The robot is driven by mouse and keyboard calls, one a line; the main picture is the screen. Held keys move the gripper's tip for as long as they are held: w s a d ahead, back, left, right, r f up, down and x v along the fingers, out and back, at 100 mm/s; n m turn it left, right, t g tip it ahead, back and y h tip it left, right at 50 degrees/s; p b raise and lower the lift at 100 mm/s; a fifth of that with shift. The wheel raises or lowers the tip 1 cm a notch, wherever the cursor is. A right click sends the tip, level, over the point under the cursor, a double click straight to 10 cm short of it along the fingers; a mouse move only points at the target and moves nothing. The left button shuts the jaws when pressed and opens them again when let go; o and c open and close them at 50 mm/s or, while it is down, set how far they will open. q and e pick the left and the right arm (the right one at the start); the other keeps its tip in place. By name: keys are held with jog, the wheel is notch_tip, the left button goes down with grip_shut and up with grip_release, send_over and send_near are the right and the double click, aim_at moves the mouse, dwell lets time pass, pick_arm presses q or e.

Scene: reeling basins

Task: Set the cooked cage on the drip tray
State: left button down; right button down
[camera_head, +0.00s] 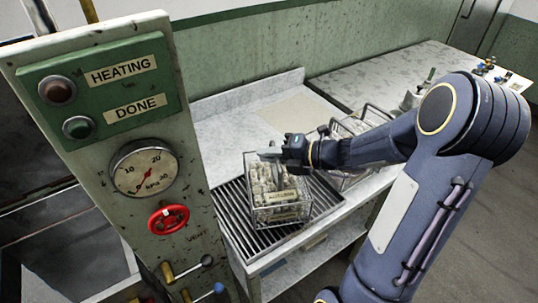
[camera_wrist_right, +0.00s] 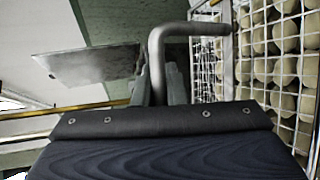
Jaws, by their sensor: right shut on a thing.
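The wire cage (camera_head: 278,196) of pale cocoons, with a label on its front, is upright over the slatted metal drip tray (camera_head: 238,222). I cannot tell whether its base touches the slats. My right gripper (camera_head: 272,153) is at the cage's top, shut on its handle. In the right wrist view, the bent grey handle (camera_wrist_right: 190,29) rises between the fingers of the gripper (camera_wrist_right: 165,85), and the cage's white wire wall (camera_wrist_right: 222,70) with cocoons behind it fills the right side. My left gripper is not in view.
A second wire cage (camera_head: 345,126) stands behind, partly hidden by my right arm. A panel (camera_head: 112,88) with HEATING and DONE lamps, a gauge (camera_head: 145,169) and a red valve wheel (camera_head: 168,219) stands at the left. The grey counter (camera_head: 222,130) behind the tray has clear room.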

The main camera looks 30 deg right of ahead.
jog(key=c, duration=1.9)
grip_release()
jog(key=shift+f, duration=0.2)
jog(key=o, duration=0.4)
jog(key=shift+r, duration=0.1)
